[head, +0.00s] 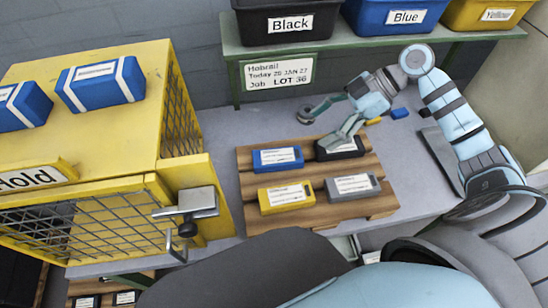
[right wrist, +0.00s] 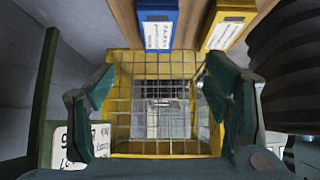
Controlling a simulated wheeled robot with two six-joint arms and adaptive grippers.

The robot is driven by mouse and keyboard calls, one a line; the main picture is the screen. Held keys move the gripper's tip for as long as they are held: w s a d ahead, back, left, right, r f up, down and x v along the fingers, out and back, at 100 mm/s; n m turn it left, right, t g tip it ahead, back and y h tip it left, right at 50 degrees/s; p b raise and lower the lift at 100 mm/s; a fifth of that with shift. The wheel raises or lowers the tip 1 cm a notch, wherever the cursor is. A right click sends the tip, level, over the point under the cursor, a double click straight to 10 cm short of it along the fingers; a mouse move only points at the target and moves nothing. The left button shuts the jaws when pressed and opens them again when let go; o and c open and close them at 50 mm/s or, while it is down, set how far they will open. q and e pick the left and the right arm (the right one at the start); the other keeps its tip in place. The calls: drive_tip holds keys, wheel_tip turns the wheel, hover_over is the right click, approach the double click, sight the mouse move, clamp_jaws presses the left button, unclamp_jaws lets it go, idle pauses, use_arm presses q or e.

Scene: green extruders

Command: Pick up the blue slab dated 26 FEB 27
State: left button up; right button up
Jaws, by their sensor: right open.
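A blue slab (head: 277,159) with a white label lies at the back left of a wooden pallet (head: 316,208) on the bench. It also shows at the top of the right wrist view (right wrist: 157,24). Its label print is too small to read. My right gripper (head: 324,124) is open and empty, above the back edge of the pallet by the black slab (head: 349,154), partly covering that slab. In the right wrist view my right gripper (right wrist: 160,88) has its fingers wide apart, with nothing between them but the distant cage. My left gripper is not in view.
A yellow slab (head: 285,198) and a grey slab (head: 352,187) lie on the pallet's front. Two strapped blue packs (head: 101,84) (head: 24,106) lie on the yellow Hold cage (head: 168,178) at left. Black (head: 287,22), blue (head: 393,17) and yellow (head: 489,14) bins stand on the rear shelf.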

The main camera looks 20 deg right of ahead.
sight(278, 156)
drive_tip(key=x, duration=1.4)
drive_tip(key=shift+w, duration=0.15)
drive_tip(key=shift+d, duration=0.15)
drive_tip(key=c, duration=1.5)
drive_tip(key=shift+r, duration=0.1)
